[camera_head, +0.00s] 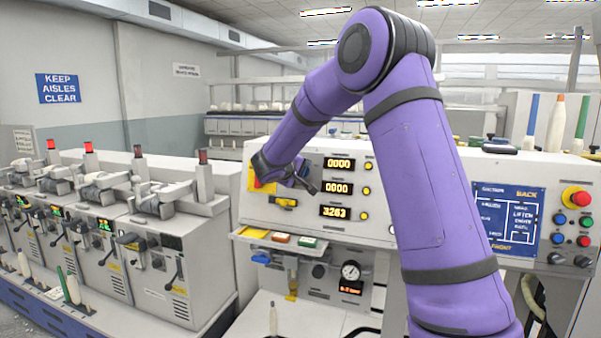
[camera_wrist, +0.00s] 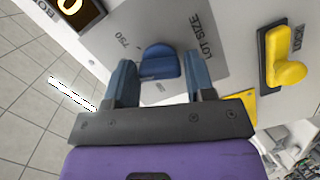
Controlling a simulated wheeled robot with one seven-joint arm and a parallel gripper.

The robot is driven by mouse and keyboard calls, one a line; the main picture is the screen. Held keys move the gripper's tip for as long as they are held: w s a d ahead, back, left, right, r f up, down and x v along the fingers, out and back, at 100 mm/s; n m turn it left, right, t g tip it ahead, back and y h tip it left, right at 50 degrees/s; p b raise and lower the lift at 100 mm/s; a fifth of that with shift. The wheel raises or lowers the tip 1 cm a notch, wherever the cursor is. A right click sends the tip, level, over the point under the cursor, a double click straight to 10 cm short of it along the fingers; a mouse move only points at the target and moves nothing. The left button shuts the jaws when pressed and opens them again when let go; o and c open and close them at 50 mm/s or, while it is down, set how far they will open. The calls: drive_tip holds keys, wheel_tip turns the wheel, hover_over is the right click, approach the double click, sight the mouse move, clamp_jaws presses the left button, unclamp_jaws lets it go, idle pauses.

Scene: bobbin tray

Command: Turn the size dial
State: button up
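The size dial is a blue knob (camera_wrist: 160,64) on a grey plate (camera_wrist: 215,85) marked "LOT SIZE", with "750" printed at its left. In the wrist view my gripper (camera_wrist: 158,70) is open, with one blue finger on each side of the knob and a visible gap on both sides. No finger clearly touches the knob. In the head view my gripper and wrist are at the left part of the machine's front panel (camera_head: 380,220), and the dial is hidden there behind my arm.
A lit display (camera_wrist: 80,12) is at upper left. In the head view several displays (camera_head: 338,163) with yellow buttons are right of my wrist. Coloured buttons (camera_head: 570,222) are far right.

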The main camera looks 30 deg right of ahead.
drive_tip(key=c, duration=0.5)
drive_tip(key=shift+n, duration=0.3)
drive_tip(key=n, duration=0.2)
drive_tip(key=shift+a+f+n, duration=0.1)
drive_tip(key=shift+n, duration=0.2)
drive_tip(key=n+h, duration=0.1)
drive_tip(key=n, duration=0.3)
drive_tip(key=shift+n+t, duration=0.3)
drive_tip(key=n, duration=0.4)
drive_tip(key=shift+f+n+t, duration=0.1)
drive_tip(key=shift+n+t, duration=0.2)
drive_tip(key=shift+t, duration=0.1)
drive_tip(key=shift+s+n+t, duration=0.1)
drive_tip(key=shift+n+t, duration=0.4)
drive_tip(key=shift+n, duration=1.5)
